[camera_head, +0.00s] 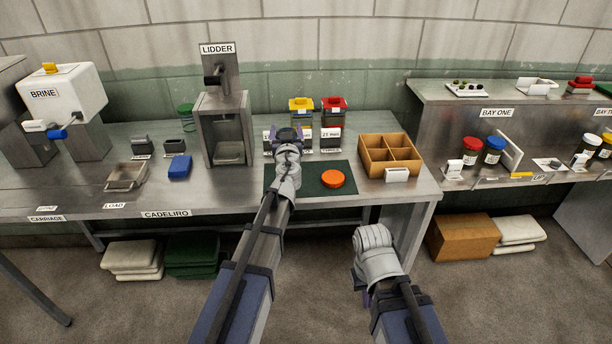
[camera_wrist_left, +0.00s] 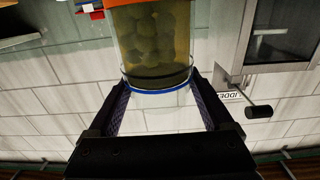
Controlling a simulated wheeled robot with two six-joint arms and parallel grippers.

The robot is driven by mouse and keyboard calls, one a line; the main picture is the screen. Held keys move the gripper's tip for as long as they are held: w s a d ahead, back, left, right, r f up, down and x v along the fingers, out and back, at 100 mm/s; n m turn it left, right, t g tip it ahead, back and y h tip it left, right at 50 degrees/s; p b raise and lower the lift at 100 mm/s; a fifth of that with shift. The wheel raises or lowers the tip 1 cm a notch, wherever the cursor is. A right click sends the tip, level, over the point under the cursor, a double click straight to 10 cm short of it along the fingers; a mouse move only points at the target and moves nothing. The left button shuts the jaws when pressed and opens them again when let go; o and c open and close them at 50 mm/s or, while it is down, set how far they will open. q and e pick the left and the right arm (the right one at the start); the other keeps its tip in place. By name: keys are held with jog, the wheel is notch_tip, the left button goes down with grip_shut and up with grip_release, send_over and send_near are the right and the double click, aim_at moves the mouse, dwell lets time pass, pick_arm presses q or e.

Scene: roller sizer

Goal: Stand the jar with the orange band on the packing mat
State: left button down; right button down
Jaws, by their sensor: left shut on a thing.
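My left gripper (camera_head: 288,136) is over the left part of the dark green mat (camera_head: 307,186) in the head view. In the left wrist view, which is upside down, its fingers (camera_wrist_left: 158,115) are shut on a clear jar (camera_wrist_left: 160,45) of green olives with a blue ring. Orange shows at that view's top edge; I cannot tell whether it is the jar's band. The jar is mostly hidden behind the gripper in the head view. An orange disc (camera_head: 332,179) lies on the mat's right part. My right gripper (camera_head: 360,290) is low in front of the bench, its fingers mostly hidden.
The lidder (camera_head: 222,125) stands left of the mat. Two containers with yellow (camera_head: 301,103) and red (camera_head: 334,103) tops stand behind it. A wooden divided box (camera_head: 390,155) is to the right. A blue block (camera_head: 180,167) and a metal tray (camera_head: 126,176) lie further left.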

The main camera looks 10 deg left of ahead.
pick_arm(q)
jog(key=shift+f+b, duration=4.85)
jog(key=shift+f, duration=0.1)
jog(key=shift+f, duration=0.25)
grip_release()
jog(key=shift+r, duration=0.1)
jog(key=shift+r, duration=0.15)
jog(key=v, duration=1.2)
